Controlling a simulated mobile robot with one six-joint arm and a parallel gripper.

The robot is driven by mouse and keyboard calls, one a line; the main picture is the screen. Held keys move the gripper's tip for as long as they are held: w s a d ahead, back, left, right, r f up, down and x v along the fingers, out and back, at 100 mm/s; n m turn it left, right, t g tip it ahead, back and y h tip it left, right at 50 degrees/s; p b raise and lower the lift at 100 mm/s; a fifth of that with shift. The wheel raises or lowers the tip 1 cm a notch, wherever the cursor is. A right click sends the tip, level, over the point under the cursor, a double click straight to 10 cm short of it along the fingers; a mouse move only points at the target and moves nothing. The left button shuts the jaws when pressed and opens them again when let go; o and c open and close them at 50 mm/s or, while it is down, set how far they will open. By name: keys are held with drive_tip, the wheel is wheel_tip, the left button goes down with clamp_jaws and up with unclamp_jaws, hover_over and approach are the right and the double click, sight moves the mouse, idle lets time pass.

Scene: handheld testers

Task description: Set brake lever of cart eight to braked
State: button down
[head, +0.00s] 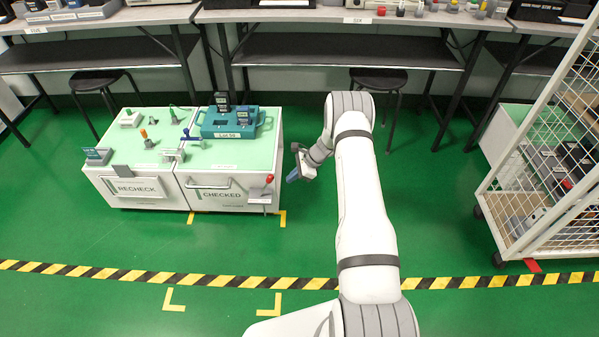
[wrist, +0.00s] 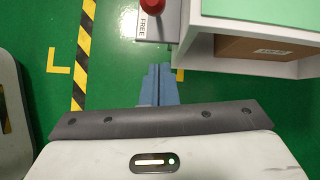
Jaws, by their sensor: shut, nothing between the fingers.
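A brake lever with a red knob (head: 269,178) is on a grey bracket at the front right corner of the white cart marked CHECKED (head: 182,190). In the wrist view the red knob (wrist: 152,5) is cut by the top edge, and a label reading FREE (wrist: 149,26) lies just below it. I cannot read a cart number. My gripper (head: 291,178) is right of the lever, apart from it. Its blue fingers (wrist: 158,75) are shut and empty, pointing toward the lever side of the cart. The lever's exact setting is hard to tell.
The cart's green top (head: 150,120) carries a blue tray (head: 235,122) and several small parts. A wire cage trolley (head: 535,190) stands at the right. Benches (head: 345,50) and stools (head: 378,78) are behind. Green floor with a striped tape line (head: 200,278) lies clear in front.

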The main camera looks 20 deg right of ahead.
sight(266, 186)
drive_tip(key=shift+w+a+r+b, duration=0.1)
drive_tip(key=shift+a+r, duration=0.05)
drive_tip(key=shift+a, duration=0.55)
drive_tip(key=shift+w+a+r+b, duration=0.15)
drive_tip(key=shift+a, duration=0.6)
drive_tip(key=shift+w+a+r+b, duration=0.1)
drive_tip(key=shift+a+r, duration=0.05)
drive_tip(key=shift+a, duration=0.55)
drive_tip(key=shift+a, duration=0.1)
